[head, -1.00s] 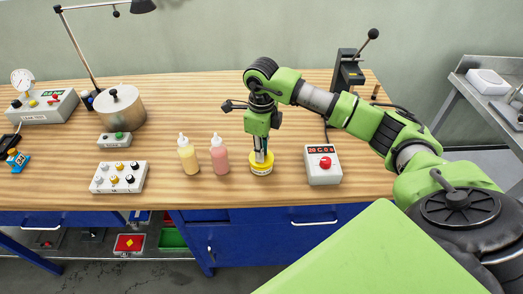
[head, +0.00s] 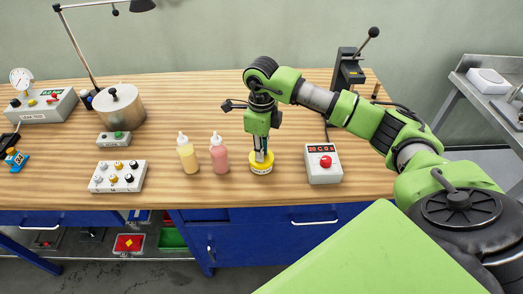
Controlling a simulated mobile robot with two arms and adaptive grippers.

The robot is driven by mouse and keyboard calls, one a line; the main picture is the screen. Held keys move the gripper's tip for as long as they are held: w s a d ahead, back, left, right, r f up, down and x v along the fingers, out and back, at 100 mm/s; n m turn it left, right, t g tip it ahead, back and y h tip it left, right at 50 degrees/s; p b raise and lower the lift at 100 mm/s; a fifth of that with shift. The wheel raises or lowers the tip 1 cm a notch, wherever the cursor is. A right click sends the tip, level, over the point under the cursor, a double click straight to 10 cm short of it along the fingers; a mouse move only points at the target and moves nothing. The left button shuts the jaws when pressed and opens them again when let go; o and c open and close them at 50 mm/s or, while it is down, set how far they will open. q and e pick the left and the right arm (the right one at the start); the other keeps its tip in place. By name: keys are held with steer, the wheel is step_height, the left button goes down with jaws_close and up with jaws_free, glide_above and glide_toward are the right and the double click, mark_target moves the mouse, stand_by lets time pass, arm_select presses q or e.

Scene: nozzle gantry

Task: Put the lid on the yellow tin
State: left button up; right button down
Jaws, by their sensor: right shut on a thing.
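The yellow tin (head: 261,167) stands upright on the wooden bench near its front edge, with a pale label band around its side. My right gripper (head: 260,157) points straight down over the tin, its fingers at the tin's top. It is shut on the lid, which is mostly hidden by the fingers and hard to tell apart from the yellow top of the tin. Whether the lid sits fully down on the tin cannot be told at this size. My left gripper is out of view.
A pink bottle (head: 219,156) and a yellow bottle (head: 188,157) stand just left of the tin. A control box with a red button (head: 323,165) stands to its right. A metal pot (head: 122,108) and a switch box (head: 118,177) are farther left. The bench behind the bottles is clear.

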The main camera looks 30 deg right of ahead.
stand_by(0.3)
steer(key=c, duration=1.4)
jaws_free()
steer(key=shift+r+p, duration=2.1)
steer(key=shift+r, duration=1.45)
jaws_close()
